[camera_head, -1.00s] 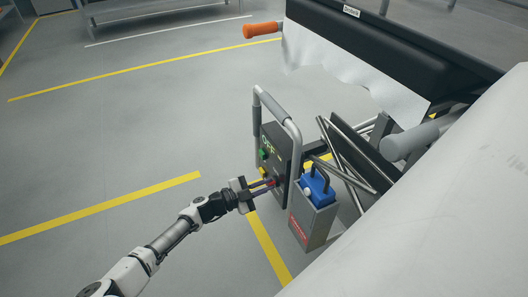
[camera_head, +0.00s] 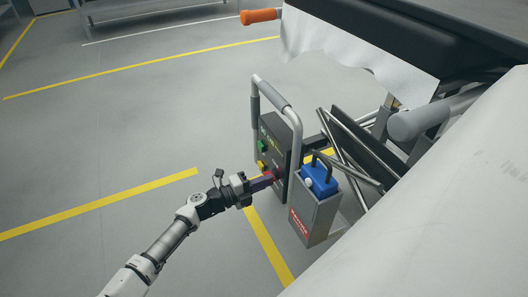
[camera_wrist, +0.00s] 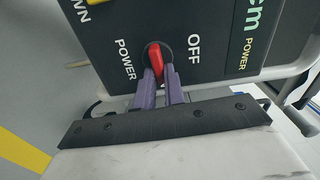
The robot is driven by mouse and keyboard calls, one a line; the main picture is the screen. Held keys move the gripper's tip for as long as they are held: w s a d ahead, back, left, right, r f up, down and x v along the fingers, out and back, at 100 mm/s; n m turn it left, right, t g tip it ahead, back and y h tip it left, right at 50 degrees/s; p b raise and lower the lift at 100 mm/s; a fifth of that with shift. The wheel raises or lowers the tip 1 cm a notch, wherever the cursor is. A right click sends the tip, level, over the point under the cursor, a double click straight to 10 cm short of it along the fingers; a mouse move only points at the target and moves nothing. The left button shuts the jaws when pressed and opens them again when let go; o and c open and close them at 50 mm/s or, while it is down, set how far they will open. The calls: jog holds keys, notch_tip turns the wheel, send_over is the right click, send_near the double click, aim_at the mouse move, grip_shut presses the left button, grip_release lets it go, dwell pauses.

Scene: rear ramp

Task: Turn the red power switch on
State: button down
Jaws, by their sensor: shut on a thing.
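The red power switch (camera_wrist: 155,60) is a knob on the dark control box (camera_head: 274,150). In the wrist view it stands between the printed words POWER and OFF, its bar nearly upright and slightly tilted. My gripper (camera_wrist: 161,84) is shut on the switch, with a purple finger on either side of its near end. In the head view my gripper (camera_head: 270,180) reaches the lower part of the box's face, and the fingers mostly hide the switch. Lit lettering on the box is cut off in the wrist view and too small to read in the head view.
A grey handle (camera_head: 276,100) loops around the box. Green (camera_head: 262,146) and yellow (camera_head: 262,166) buttons sit above the switch. A blue battery (camera_head: 318,180) in a metal holder stands right of the box. Open floor lies to the left.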

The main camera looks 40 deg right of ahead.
jog(key=shift+m, duration=0.3)
dwell(0.4)
jog(key=c, duration=1.5)
grip_release()
jog(key=p+v, duration=0.1)
jog(key=v, duration=1.2)
jog(key=shift+a+f+p, duration=0.1)
jog(key=shift+a+p, duration=0.2)
jog(key=shift+a, duration=0.1)
